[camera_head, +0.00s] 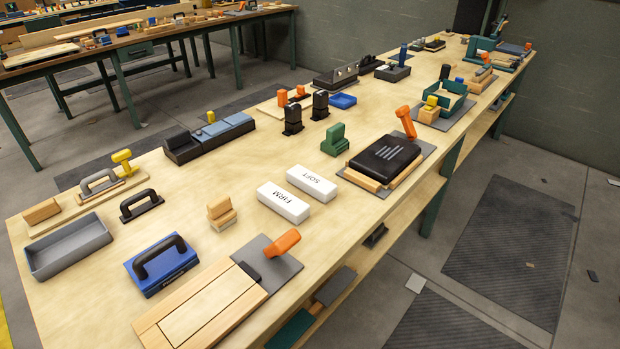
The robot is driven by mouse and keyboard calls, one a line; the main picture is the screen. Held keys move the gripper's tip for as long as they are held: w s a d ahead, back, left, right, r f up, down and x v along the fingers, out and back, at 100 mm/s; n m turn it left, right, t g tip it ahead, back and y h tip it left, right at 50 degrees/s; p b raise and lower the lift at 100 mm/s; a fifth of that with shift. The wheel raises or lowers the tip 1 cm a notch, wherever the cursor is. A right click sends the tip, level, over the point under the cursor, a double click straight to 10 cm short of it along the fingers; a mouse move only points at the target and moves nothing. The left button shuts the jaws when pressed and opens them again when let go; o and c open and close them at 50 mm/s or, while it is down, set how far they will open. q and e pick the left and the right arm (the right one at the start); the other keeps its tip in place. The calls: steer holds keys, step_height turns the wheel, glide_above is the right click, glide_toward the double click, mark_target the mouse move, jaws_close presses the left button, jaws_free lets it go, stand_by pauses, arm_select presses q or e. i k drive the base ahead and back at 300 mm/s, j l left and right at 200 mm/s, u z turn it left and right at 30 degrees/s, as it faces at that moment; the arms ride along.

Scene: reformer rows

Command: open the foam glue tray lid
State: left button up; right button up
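I cannot tell for sure which item is the foam glue tray. A flat wooden frame with a pale panel (209,307) lies at the table's front edge, beside a grey plate with an orange handle (282,243). Farther back, a black ribbed lid or pad (384,160) lies flat on a wooden base on a grey plate, with an upright orange handle (405,121) behind it. Two white foam blocks, marked FIRM (283,203) and SOFT (312,182), lie between these two stations. Neither of my grippers is in view.
The long wooden table (245,170) also holds a grey open tray (69,248), a blue block with a black handle (161,264), black handles, a green block (334,140) and a blue-grey case (209,137). Dark mats lie on the floor at right. Another bench stands at back left.

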mark_target(156, 262)
steer(key=l+u, duration=0.2)
steer(key=u, duration=0.3)
steer(key=k+l+u, duration=0.1)
steer(key=u, duration=0.35)
steer(key=k+l+u, duration=0.1)
steer(key=u, duration=0.4)
steer(key=k, duration=0.1)
